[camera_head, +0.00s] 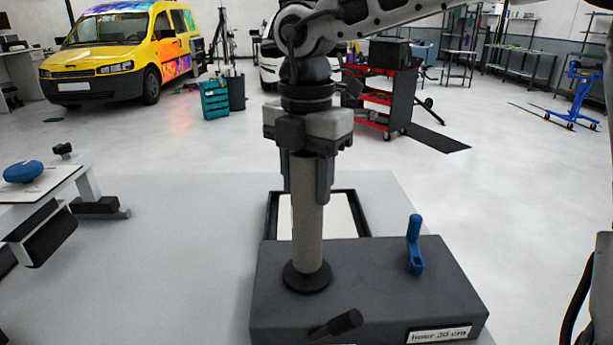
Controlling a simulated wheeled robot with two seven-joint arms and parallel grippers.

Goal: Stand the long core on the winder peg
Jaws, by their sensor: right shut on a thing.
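The long core (308,225) is a grey-brown tube standing upright. My right gripper (306,185) points straight down and is shut on its upper part, one finger on each side. The core's lower end meets the round black flange (307,281) on top of the dark grey winder box (375,290). The core looks centred over the flange; the peg itself is hidden, and I cannot tell whether the core rests fully down. My left gripper is not in view.
A blue-handled crank (414,245) stands on the winder's right side, and a black knob (345,321) sticks out at its front. A label reading "liner 20 cm" (440,335) is on the front. A black-framed tray (364,220) lies behind.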

